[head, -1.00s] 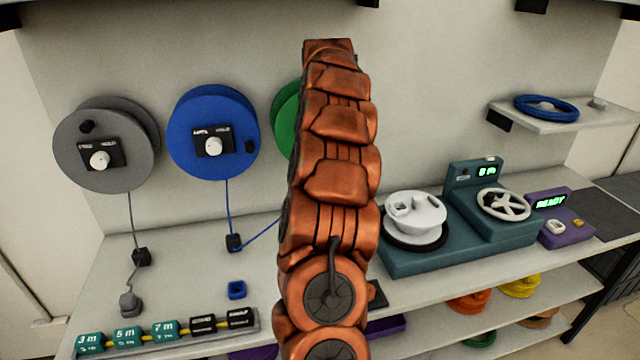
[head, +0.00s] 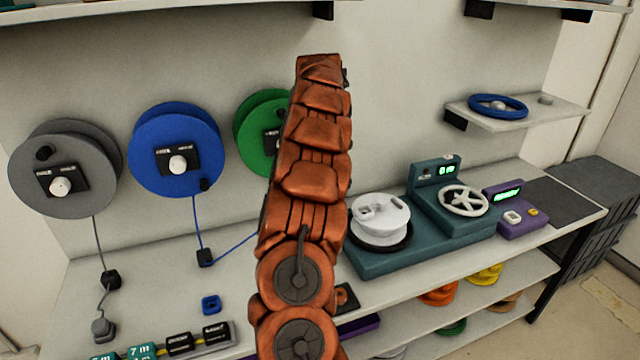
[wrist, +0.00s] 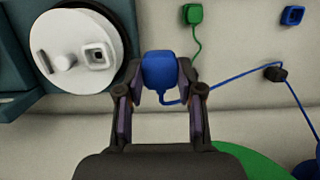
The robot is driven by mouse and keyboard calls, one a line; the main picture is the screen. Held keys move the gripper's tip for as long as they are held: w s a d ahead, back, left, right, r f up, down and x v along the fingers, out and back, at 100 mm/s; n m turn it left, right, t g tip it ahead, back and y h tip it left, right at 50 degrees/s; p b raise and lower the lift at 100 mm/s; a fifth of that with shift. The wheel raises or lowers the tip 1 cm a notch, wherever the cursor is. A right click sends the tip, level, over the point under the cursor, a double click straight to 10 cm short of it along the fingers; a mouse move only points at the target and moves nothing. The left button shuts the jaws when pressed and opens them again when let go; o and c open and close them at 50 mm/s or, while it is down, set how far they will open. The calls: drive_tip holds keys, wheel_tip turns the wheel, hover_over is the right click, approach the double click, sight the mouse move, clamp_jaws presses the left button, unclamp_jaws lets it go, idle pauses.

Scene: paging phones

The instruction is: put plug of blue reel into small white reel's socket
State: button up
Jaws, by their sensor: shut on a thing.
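In the wrist view my gripper (wrist: 161,95) is shut on the blue plug (wrist: 160,70), with its blue cable trailing right. The small white reel (wrist: 78,50) is left of the plug; its square socket (wrist: 97,55) is on its face, apart from the plug. In the head view the white reel (head: 380,216) sits on the teal machine (head: 390,258). The blue reel (head: 177,150) hangs on the wall, its cable running through a black guide (head: 205,257) and behind my arm. My arm hides the gripper and plug in the head view.
A grey reel (head: 65,170) and a green reel (head: 262,125) flank the blue reel. A green plug (wrist: 194,14) and a blue square socket piece (wrist: 292,15) show in the wrist view. A spoked handwheel (head: 464,200) and a purple box (head: 515,212) stand right of the white reel.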

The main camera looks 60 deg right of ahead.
drive_tip(key=s+d+p, duration=0.4)
drive_tip(key=d, duration=0.2)
idle(0.4)
drive_tip(key=shift+d, duration=0.1)
